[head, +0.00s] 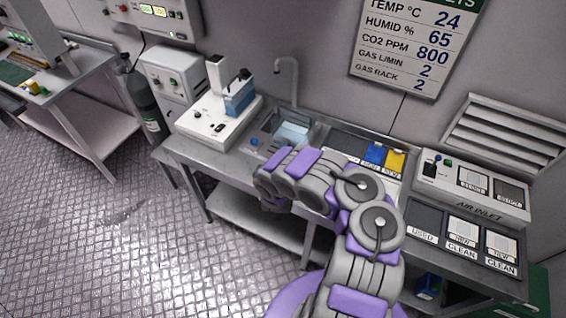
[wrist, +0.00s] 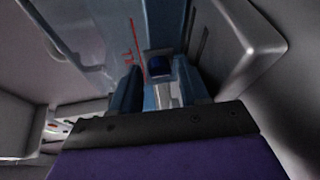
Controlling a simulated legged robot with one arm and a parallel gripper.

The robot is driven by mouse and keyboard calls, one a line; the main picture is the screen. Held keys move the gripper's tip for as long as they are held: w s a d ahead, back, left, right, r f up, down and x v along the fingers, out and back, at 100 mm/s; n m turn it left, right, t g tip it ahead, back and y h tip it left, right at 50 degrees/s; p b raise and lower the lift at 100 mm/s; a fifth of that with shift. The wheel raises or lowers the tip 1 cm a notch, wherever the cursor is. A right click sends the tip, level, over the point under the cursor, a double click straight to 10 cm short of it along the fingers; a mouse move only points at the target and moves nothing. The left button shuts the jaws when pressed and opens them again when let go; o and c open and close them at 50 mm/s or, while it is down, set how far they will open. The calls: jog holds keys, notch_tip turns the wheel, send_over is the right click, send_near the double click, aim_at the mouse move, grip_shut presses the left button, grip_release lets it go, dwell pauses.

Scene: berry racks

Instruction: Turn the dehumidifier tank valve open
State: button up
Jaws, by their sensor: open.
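A dark blue knob (wrist: 158,66), which looks like the tank valve, sits on a pale stem in the wrist view. My gripper (wrist: 160,88) is open, with one finger on each side of the knob and stem. I cannot tell whether the fingers touch it. Behind the knob is a bluish tank wall (wrist: 108,40) with red marks.
A sink (head: 270,124) with a tall faucet (head: 289,70) stands beside the white machine. To its right are blue and yellow pads (head: 374,154) and an air inlet box (head: 472,190). In the wrist view a grey rounded housing (wrist: 235,55) stands close on the right.

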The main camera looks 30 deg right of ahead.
jog(key=p+v, duration=0.7)
jog(key=v, duration=1)
jog(key=shift+a, duration=0.1)
